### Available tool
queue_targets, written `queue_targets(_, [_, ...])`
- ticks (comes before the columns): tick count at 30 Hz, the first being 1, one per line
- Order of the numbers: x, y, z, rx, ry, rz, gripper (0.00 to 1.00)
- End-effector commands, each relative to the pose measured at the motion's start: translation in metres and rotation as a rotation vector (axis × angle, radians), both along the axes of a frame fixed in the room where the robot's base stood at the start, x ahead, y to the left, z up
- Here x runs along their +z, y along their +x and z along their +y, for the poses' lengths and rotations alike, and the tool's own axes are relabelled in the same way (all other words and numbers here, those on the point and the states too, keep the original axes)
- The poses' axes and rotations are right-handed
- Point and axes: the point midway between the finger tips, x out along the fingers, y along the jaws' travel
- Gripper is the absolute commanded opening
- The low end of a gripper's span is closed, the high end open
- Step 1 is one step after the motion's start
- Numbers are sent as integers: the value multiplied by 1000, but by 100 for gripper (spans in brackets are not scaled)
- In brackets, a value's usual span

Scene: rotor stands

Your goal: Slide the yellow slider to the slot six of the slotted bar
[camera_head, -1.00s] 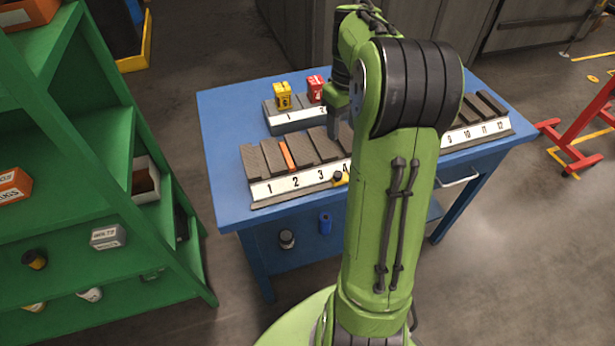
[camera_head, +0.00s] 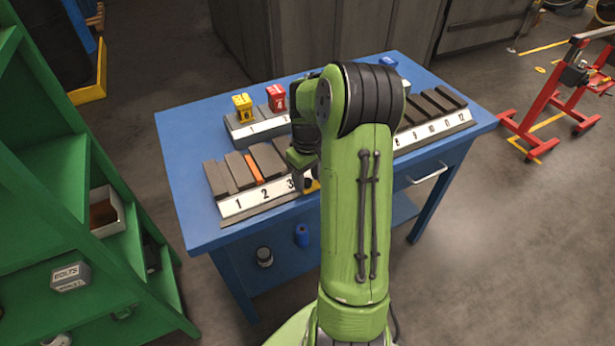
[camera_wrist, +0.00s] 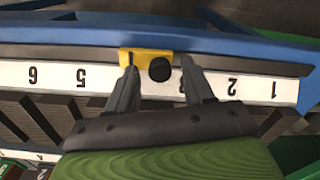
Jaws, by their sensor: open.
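The slotted bar (camera_head: 235,206) lies on the blue table with a white numbered strip along its front. The yellow slider (camera_wrist: 152,57) sits on the bar's front edge around numbers three and four, with a black knob (camera_wrist: 160,69). In the head view the slider (camera_head: 314,187) is mostly hidden behind my arm. My gripper (camera_wrist: 160,72) is open, with one finger on each side of the knob in the wrist view. I cannot tell whether either finger touches it. Number six (camera_wrist: 33,74) shows left of the slider in the inverted wrist view.
A smaller numbered stand behind the bar holds a yellow block (camera_head: 242,107) and a red block (camera_head: 276,97). A green shelf (camera_head: 60,170) stands left of the table, and a red stand (camera_head: 555,105) stands right. The strip between slider and six looks clear.

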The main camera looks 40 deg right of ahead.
Motion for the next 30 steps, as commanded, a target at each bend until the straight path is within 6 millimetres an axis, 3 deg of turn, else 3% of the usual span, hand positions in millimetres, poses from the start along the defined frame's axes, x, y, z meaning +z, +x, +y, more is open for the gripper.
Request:
queue_targets(4, [1, 0, 0, 0, 0, 1, 51])
queue_targets(14, [1, 0, 0, -1, 0, 1, 0])
queue_targets(23, [1, -1, -4, -3, 0, 1, 0])
queue_targets(26, [2, -6, -19, -7, 1, 2, 0])
queue_targets(30, [4, -17, -57, -9, 1, 2, 0])
